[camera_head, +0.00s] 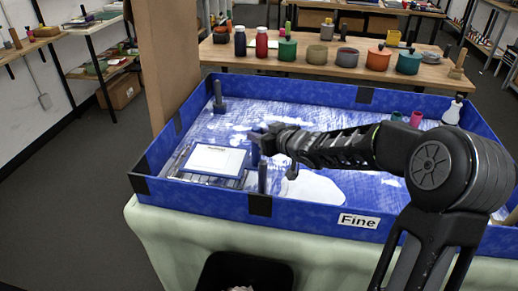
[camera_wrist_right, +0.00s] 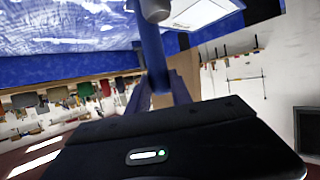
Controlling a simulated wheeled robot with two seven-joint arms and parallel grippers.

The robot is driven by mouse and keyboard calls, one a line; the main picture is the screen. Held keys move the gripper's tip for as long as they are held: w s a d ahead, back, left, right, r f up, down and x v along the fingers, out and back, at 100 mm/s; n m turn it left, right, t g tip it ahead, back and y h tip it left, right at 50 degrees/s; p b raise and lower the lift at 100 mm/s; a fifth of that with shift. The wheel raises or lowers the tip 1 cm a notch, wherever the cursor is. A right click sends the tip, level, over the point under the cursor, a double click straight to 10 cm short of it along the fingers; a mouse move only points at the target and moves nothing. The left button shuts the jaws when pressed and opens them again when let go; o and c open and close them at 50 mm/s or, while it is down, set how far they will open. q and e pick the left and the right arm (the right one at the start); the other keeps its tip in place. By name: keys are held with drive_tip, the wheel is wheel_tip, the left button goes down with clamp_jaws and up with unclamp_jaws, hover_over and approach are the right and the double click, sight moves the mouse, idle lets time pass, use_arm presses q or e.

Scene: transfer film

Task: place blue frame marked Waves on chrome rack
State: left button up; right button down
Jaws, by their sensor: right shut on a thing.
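The blue frame (camera_head: 243,174) with a pale panel lies nearly flat at the left of the blue-walled tray. Its Waves marking is not readable. It is over the chrome rack (camera_head: 183,160), whose metal bars show at its left and front edges; I cannot tell if it touches them. My right gripper (camera_head: 258,138) is at the frame's right edge and shut on it. In the right wrist view a blue bar (camera_wrist_right: 153,50) runs between the fingers (camera_wrist_right: 160,95), and the pale panel (camera_wrist_right: 203,12) is at the top. My left gripper is not in view.
The blue tray wall (camera_head: 310,209) carries a "Fine" label (camera_head: 358,221). Dark posts stand at the back left (camera_head: 218,97) and near the gripper (camera_head: 262,177). A white patch (camera_head: 312,187) lies right of the rack. Several jars and pots stand on a wooden table (camera_head: 265,65) behind.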

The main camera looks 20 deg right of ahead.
drive_tip(key=shift+f+b, duration=0.6)
drive_tip(key=shift+f, duration=1.85)
drive_tip(key=shift+f, duration=0.15)
drive_tip(key=c, duration=1.1)
unclamp_jaws()
drive_tip(key=shift+c, duration=0.2)
drive_tip(key=p+v, duration=0.2)
drive_tip(key=v, duration=1)
drive_tip(key=shift+r, duration=0.2)
drive_tip(key=shift+d, duration=0.1)
